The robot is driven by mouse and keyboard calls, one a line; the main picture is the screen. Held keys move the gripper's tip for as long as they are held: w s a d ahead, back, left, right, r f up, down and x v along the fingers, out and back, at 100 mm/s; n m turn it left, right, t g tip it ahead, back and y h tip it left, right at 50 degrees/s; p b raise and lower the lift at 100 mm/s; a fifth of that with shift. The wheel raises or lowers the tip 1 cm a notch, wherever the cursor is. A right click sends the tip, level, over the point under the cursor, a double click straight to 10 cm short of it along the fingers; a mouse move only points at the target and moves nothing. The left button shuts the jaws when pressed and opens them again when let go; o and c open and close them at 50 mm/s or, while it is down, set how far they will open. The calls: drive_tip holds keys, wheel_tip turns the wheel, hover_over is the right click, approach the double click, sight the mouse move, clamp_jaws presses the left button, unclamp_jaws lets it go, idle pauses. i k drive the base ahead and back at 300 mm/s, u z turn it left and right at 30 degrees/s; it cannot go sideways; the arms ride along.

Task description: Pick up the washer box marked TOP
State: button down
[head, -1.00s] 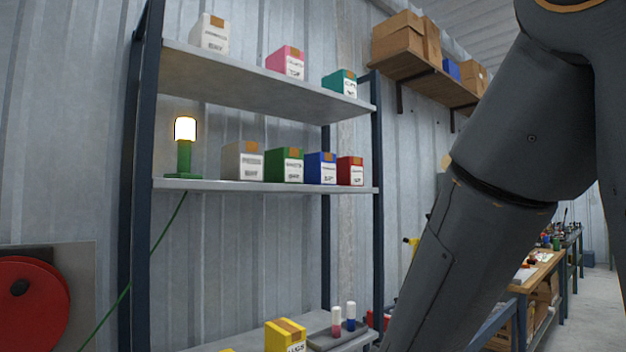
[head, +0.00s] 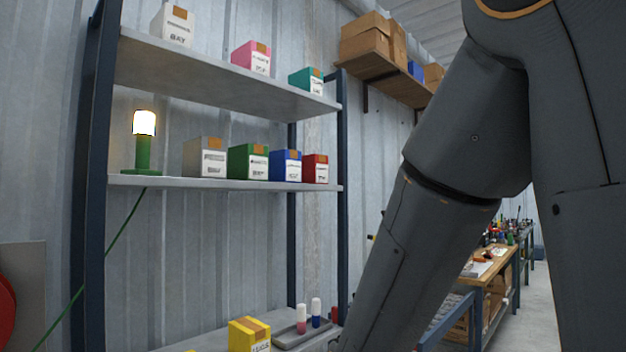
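The shelf rack holds several small boxes with white labels. On the top shelf are a white box (head: 173,25), a pink box (head: 250,58) and a teal box (head: 306,80). On the middle shelf are a grey box (head: 204,157), a green box (head: 247,162), a blue box (head: 285,165) and a red box (head: 315,168). A yellow box (head: 248,335) stands on the lowest visible shelf. The label print is too small to tell surely which box is marked TOP. My arm crosses the right side; my gripper is out of view below.
A lit green lamp (head: 143,142) stands on the middle shelf (head: 230,184), its green cable hanging down left. A grey tray (head: 300,331) with small bottles is on the lower shelf. Cartons (head: 365,45) sit on a wall shelf. A workbench (head: 490,262) stands at right.

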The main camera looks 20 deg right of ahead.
sight(314, 167)
drive_tip(key=z, duration=0.95)
drive_tip(key=i, duration=2.1)
drive_tip(key=u, duration=0.8)
